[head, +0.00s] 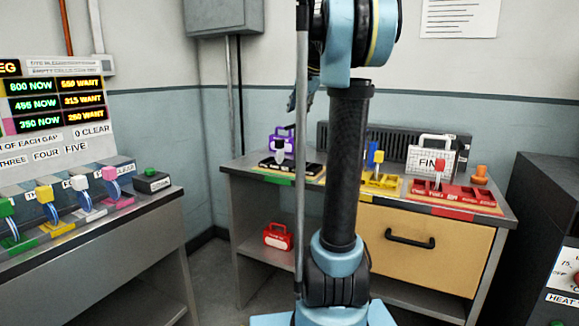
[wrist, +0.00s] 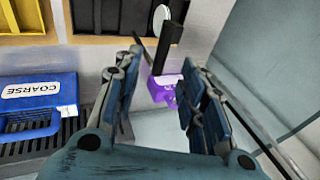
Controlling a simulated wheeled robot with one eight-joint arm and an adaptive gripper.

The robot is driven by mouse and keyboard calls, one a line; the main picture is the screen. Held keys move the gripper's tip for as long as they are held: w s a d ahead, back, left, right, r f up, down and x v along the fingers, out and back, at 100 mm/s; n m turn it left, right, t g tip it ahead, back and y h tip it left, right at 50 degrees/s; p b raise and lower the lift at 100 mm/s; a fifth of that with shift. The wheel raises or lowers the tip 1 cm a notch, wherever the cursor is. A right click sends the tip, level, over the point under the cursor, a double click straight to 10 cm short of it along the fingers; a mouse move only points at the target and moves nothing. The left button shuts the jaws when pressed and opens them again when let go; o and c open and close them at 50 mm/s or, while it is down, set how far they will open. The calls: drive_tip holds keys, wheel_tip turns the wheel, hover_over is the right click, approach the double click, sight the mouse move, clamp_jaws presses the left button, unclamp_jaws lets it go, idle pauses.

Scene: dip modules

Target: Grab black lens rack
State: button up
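The black rack (head: 308,168) lies on the back table's left end in the head view, with a pale grey upright handle (head: 280,151) on it. My gripper (head: 300,103) is above that end of the table, partly hidden behind a thin pole and my arm. In the wrist view my gripper (wrist: 164,58) is open, its two blue-padded fingers apart with nothing held between them. A dark bar (wrist: 170,33) with a pale round disc shows beyond the fingertips; I cannot tell whether it belongs to the rack.
A purple caddy (head: 283,140) stands behind the rack; purple also shows between my fingers (wrist: 163,88). Yellow (head: 380,180) and red (head: 452,194) racks are to the right. A blue COARSE basket (wrist: 38,103) is at wrist-view left. A red case (head: 277,237) sits on the lower shelf.

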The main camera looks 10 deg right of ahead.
sight(291, 127)
drive_tip(key=shift+x, duration=4.55)
drive_tip(key=shift+w+a+r, duration=0.1)
drive_tip(key=shift+a, duration=0.05)
clamp_jaws()
